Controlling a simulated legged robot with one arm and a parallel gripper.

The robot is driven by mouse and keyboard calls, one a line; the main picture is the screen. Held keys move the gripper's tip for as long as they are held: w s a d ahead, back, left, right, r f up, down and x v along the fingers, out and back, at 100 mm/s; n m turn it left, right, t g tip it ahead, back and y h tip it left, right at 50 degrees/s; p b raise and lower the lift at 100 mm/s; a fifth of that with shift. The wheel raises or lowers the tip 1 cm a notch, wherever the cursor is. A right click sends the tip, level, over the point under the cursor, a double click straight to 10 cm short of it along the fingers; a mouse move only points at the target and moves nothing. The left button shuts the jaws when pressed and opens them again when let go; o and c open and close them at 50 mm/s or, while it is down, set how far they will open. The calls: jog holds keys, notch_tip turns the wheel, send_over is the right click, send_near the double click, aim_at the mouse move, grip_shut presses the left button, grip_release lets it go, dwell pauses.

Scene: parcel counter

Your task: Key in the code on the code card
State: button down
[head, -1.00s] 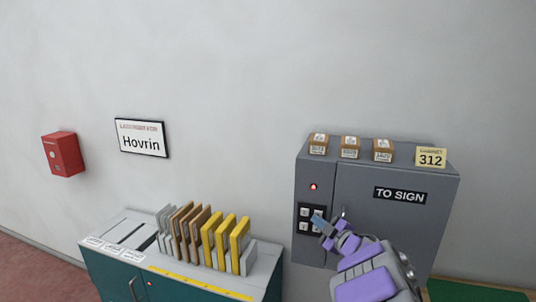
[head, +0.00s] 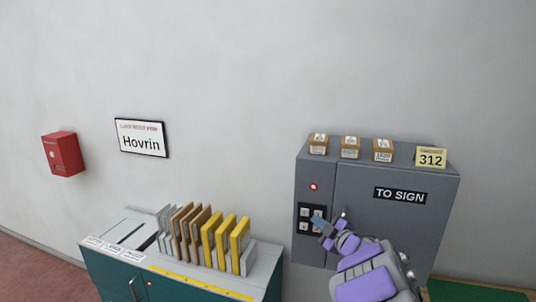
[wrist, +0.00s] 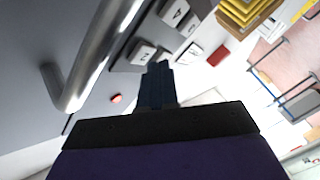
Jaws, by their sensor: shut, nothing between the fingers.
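The yellow code card (head: 430,157) stands on top of the grey cabinet (head: 402,225) at the right and reads 312. The keypad (head: 304,226) is on the left of the cabinet's front, below a lit red lamp (head: 314,187). My gripper (head: 318,221) is shut and empty, its tips at the right part of the keypad, hiding some keys. In the wrist view the shut fingers (wrist: 156,85) point at the keypad, close to the key marked 2 (wrist: 142,54). A key marked 4 (wrist: 174,12) also shows. I cannot tell whether the fingertips touch a key.
A metal handle (wrist: 98,55) runs beside the keypad in the wrist view. Several small boxes (head: 350,147) stand on the cabinet. Left is a teal counter (head: 190,287) with upright folders (head: 208,235). The wall holds a Hovrin sign (head: 141,138) and a red box (head: 63,153).

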jog(key=shift+w, duration=0.1)
dwell(0.6)
jog(key=shift+w+d+r+p, duration=0.15)
jog(key=shift+w+p, duration=0.1)
jog(key=shift+p, duration=0.15)
